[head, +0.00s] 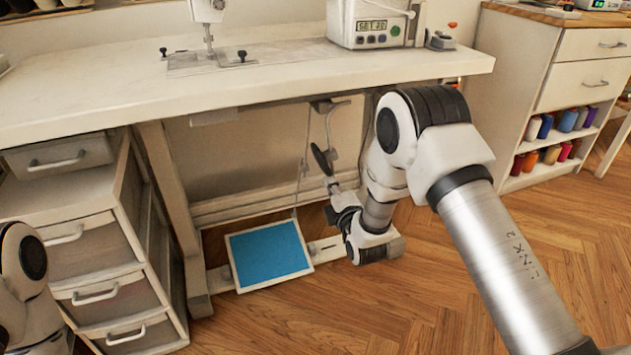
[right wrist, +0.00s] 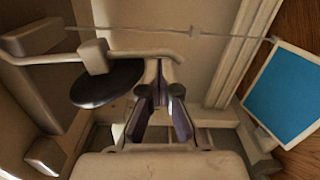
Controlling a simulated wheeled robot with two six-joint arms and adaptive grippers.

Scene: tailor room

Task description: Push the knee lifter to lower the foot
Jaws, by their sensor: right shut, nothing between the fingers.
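The knee lifter is a black oval pad (head: 321,159) on a bent metal rod under the sewing table. In the right wrist view the pad (right wrist: 106,84) lies just left of my fingers. My right gripper (head: 331,184) is under the tabletop, close below the pad in the head view. Its fingers (right wrist: 162,80) are shut and empty. I cannot tell whether they touch the pad. The presser foot (head: 209,51) is small at the sewing machine's needle area, and its height is unclear. Only part of my left arm shows at the lower left; its gripper is out of view.
The white tabletop (head: 110,97) is above my right gripper. A blue pedal (head: 269,254) sits low on the table frame. Drawers (head: 100,255) stand at left, and a cabinet with thread spools (head: 566,85) at right. Wooden floor (head: 415,290) in front is clear.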

